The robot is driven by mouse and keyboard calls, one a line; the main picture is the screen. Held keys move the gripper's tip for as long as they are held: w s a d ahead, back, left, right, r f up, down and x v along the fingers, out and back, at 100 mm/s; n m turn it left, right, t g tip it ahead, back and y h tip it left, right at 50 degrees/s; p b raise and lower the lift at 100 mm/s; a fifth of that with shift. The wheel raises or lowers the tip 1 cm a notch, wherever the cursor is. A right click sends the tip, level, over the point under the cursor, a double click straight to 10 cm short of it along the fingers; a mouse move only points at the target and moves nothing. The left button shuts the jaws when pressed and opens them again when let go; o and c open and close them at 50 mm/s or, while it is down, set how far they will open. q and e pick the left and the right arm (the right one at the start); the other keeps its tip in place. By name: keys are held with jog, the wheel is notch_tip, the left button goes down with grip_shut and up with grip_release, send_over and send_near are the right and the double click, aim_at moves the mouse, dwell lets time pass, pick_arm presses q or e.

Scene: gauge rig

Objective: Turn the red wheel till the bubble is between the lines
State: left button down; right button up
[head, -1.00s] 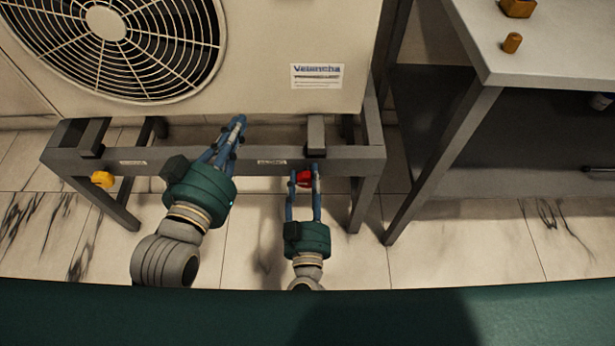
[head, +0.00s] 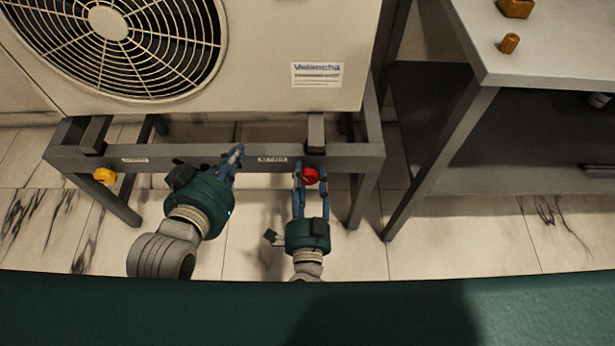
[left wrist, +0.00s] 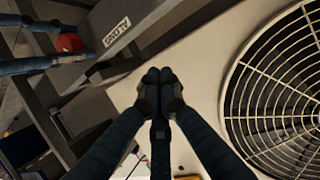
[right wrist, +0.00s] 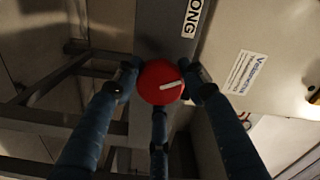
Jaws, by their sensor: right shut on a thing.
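The red wheel (head: 311,175) is under the front rail of the grey stand, toward its right end. In the right wrist view the wheel (right wrist: 150,88) is a red disc with a slanted white mark. My right gripper (head: 310,170) is shut on the wheel, its fingers around the rim. The wheel also shows at the left wrist view's upper left (left wrist: 68,42), partly behind the right fingers. My left gripper (head: 236,156) is shut and empty in front of the rail, left of the wheel; its fingertips meet in the left wrist view (left wrist: 160,80). I see no bubble or lines.
The grey stand (head: 210,158) carries a big fan unit (head: 270,85). A yellow knob (head: 105,176) is at the rail's left end. A table (head: 545,50) with orange pieces stands at the right. Tiled floor (head: 450,240) is open in front.

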jog(key=m+b, duration=0.1)
jog(key=m, duration=0.6)
jog(key=shift+d+b, duration=0.1)
jog(key=shift+b, duration=0.3)
jog(key=m+b, duration=0.1)
jog(key=m, duration=0.4)
jog(key=shift+b, duration=0.3)
pick_arm(q)
notch_tip(320, 180, up, 20)
jog(key=d+t+h, duration=0.2)
jog(key=t+h, duration=0.1)
jog(key=t, duration=0.6)
jog(key=shift+d+f+t, duration=0.15)
jog(key=shift+d+t, duration=0.05)
jog(key=shift+t, duration=0.1)
pick_arm(e)
jog(key=shift+d+m, duration=0.1)
jog(key=shift+m, duration=0.3)
pick_arm(q)
jog(key=shift+s, duration=0.1)
pick_arm(e)
jog(key=shift+f, duration=0.1)
jog(key=o, duration=1.2)
jog(key=shift+c, duration=0.2)
pick_arm(q)
jog(key=shift+d, duration=0.1)
